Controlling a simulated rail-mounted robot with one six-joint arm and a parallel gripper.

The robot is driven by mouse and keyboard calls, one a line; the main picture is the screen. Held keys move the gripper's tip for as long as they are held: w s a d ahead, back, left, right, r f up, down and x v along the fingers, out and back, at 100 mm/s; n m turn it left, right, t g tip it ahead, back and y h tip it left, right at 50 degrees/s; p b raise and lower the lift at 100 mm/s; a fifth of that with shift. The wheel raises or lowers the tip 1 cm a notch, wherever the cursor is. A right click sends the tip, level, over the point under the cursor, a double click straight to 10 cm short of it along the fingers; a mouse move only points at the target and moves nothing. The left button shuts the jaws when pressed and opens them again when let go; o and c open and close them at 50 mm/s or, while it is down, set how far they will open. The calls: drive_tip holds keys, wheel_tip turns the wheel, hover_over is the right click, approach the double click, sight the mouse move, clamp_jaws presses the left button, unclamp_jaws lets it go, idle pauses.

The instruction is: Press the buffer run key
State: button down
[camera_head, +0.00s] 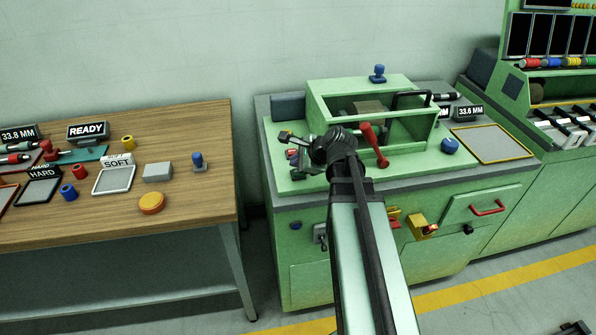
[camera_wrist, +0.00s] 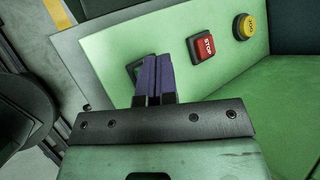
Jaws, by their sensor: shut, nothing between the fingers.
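In the wrist view my gripper (camera_wrist: 152,62) is shut, its two purple-dark fingers side by side with nothing between them. The fingertips are over a dark-framed square key (camera_wrist: 131,70) on the pale green panel. The fingers cover much of this key, so I cannot read a label on it, and I cannot tell whether they touch it. A red square STOP key (camera_wrist: 201,47) is to the right of the fingers. A round yellow button (camera_wrist: 244,27) is farther right.
On the machine top are a green open frame (camera_head: 350,93), a red-handled lever (camera_head: 374,146), a blue knob (camera_head: 449,146) and a yellow-edged tray (camera_head: 491,157). A wooden table (camera_head: 190,125) with gauges and trays stands left, across a gap. The panel beyond the fingers looks clear.

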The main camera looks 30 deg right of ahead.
idle(0.8)
drive_tip(key=shift+f+b, duration=0.45)
drive_tip(key=shift+f+b, duration=0.4)
idle(0.4)
drive_tip(key=shift+r, duration=0.15)
drive_tip(key=shift+r+p, duration=0.75)
drive_tip(key=shift+p, duration=0.15)
wheel_tip(320, 180, up, 5)
drive_tip(key=p, duration=0.5)
drive_tip(key=shift+r, duration=0.1)
